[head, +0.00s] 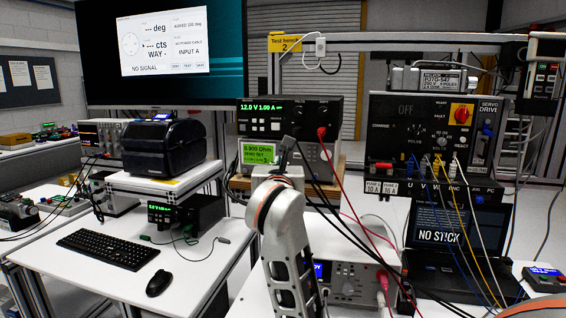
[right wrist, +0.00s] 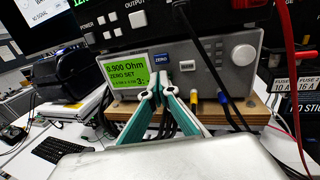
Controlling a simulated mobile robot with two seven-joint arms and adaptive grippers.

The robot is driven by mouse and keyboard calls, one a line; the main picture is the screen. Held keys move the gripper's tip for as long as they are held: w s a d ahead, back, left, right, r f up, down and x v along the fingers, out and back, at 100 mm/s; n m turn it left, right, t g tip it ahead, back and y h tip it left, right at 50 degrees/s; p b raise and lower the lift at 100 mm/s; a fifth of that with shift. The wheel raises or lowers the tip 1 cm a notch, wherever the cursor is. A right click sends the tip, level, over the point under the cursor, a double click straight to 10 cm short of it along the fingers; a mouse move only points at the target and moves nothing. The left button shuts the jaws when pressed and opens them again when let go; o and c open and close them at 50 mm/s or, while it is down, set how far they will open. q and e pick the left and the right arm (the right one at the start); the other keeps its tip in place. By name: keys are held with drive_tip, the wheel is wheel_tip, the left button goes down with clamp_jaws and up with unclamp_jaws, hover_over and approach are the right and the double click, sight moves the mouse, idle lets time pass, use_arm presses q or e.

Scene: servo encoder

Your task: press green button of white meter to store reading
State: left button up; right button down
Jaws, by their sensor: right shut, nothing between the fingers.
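A pale grey meter (right wrist: 222,80) has a lit green screen (right wrist: 128,80) reading 0.900 Ohm and ZERO SET. Right of the screen are a blue ZERO button (right wrist: 160,60) and a white button (right wrist: 187,65). I cannot make out a green button on it. In the head view its green screen (head: 258,154) shows just left of my right gripper (head: 286,146). My right gripper, also in the right wrist view (right wrist: 158,78), is shut and empty, its tips just below the blue button. I cannot tell if they touch the panel. My left gripper is out of view.
A power supply (head: 290,117) sits above the meter, with red and black leads hanging at the right. A lower pale instrument (head: 360,287) stands in front. A servo drive panel (head: 412,150) with several cables is at right. A printer (head: 163,148) stands left.

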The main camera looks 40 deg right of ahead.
drive_tip(key=shift+v, duration=0.95)
drive_tip(key=shift+w+a, duration=0.15)
drive_tip(key=shift+a, duration=0.05)
drive_tip(key=w+a+p+v, duration=0.1)
drive_tip(key=v, duration=0.6)
drive_tip(key=shift+a+p, duration=0.35)
drive_tip(key=shift+s, duration=0.1)
idle(0.4)
